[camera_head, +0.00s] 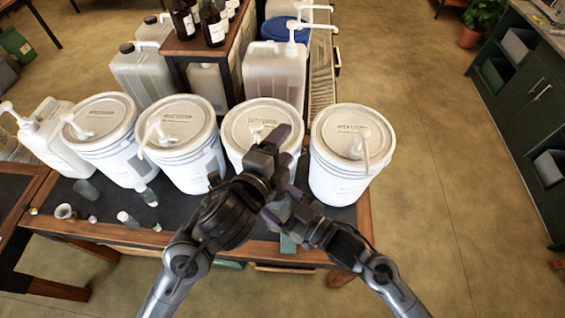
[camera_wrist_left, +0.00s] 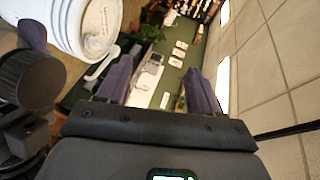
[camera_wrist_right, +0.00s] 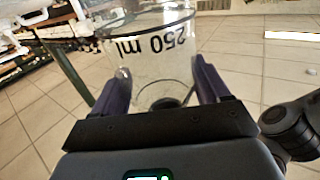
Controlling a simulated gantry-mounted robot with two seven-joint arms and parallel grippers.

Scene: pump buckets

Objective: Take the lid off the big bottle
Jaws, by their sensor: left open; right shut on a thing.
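Several white buckets with lids and pump spouts stand in a row in the head view: a far-left one (camera_head: 108,118), a second (camera_head: 182,122), a third (camera_head: 245,124) and a right one (camera_head: 352,132). I cannot tell which container is the big bottle. My left gripper (camera_head: 286,140) is open in front of the third bucket and hides part of its lid. In the left wrist view its fingers (camera_wrist_left: 158,82) have nothing between them; a bucket (camera_wrist_left: 88,24) is at upper left. My right gripper (camera_head: 280,206) is shut on a clear 250 ml beaker (camera_wrist_right: 150,62).
A white jug with a pump (camera_head: 52,135) stands at far left. Translucent jugs (camera_head: 273,75) stand behind the buckets. Small containers (camera_head: 128,219) lie along the dark table's front left. Brown bottles (camera_head: 212,24) stand on a raised shelf. The floor to the right is clear.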

